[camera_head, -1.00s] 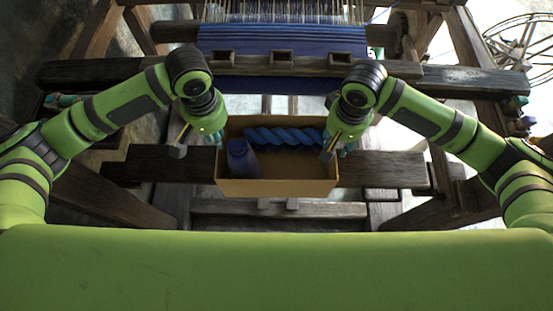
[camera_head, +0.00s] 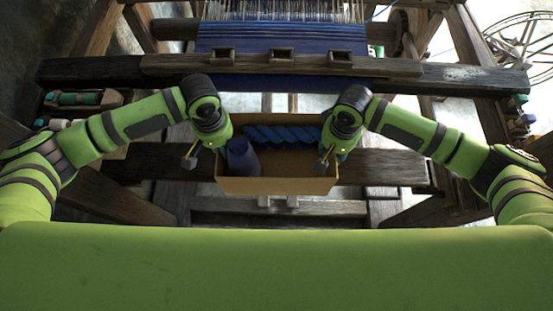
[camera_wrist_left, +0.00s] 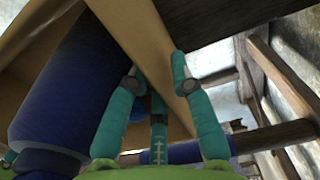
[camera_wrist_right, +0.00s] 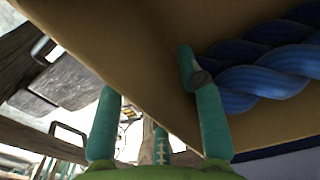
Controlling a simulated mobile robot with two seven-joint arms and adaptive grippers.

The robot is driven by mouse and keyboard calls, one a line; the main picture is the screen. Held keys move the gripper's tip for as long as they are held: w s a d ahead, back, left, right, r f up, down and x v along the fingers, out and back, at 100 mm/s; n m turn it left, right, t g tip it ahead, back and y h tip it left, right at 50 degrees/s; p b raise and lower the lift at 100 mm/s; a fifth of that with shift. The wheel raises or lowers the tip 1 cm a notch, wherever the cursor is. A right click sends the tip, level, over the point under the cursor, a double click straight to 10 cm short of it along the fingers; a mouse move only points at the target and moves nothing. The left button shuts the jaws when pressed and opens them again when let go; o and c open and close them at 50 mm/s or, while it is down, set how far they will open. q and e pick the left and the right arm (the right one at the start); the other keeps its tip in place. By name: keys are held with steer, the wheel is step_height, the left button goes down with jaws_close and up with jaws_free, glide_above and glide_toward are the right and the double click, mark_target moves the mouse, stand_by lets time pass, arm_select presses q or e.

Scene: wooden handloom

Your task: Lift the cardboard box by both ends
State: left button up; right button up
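The cardboard box (camera_head: 278,186) is upright on a dark loom beam, open at the top. It holds a dark blue bottle-like object (camera_head: 243,158) at its left end and a blue twisted skein (camera_head: 285,135) along its back. My left gripper (camera_wrist_left: 155,70) is at the left end, its teal fingers apart on either side of the box wall, one beside the blue object. My right gripper (camera_wrist_right: 147,72) is at the right end, fingers apart, one inside near the skein and one outside. Neither looks closed on the wall. In the head view the left fingers are mostly hidden.
The loom's blue cloth (camera_head: 280,40) and a thick crossbeam (camera_head: 290,66) lie behind the box. A small wooden tray (camera_head: 85,98) with spools stands at the left. Dark beam ends (camera_head: 385,168) extend beside the box. A spoked wheel (camera_head: 520,45) is at the far right.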

arm_select(q)
jaws_close()
arm_select(e)
jaws_close()
arm_select(q)
steer(key=shift+w+r, duration=0.1)
steer(key=shift+r, duration=0.05)
arm_select(e)
steer(key=shift+r, duration=0.1)
